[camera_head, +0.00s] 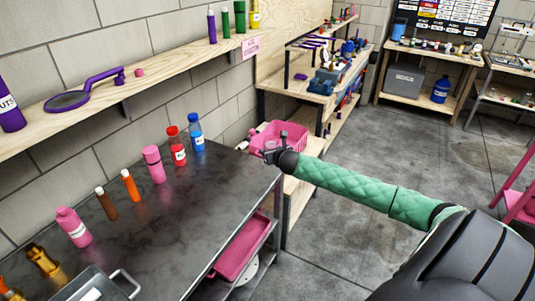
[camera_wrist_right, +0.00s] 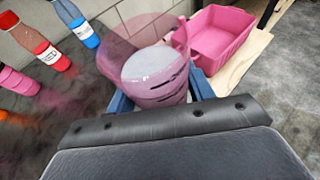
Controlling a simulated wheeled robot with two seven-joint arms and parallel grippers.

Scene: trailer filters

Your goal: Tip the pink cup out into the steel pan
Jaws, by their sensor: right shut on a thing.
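The pink cup (camera_wrist_right: 160,88) is translucent, with something pale inside, and stands between the blue fingers of my right gripper (camera_wrist_right: 162,97). The gripper is shut on it. In the head view my right gripper (camera_head: 273,154) is beyond the far right corner of the dark table, in front of a pink bin; the cup cannot be told apart there. A grey metal pan (camera_head: 108,286) with a handle is partly cut off at the bottom left of the head view, on the table. My left gripper is not in view.
The dark table (camera_head: 190,215) carries several bottles along the wall, including a pink one (camera_head: 154,165), a red one (camera_head: 177,146) and a blue one (camera_head: 196,133). A pink bin (camera_head: 285,136) sits beyond. A wooden shelf (camera_head: 165,68) overhangs the wall side. The table's front middle is clear.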

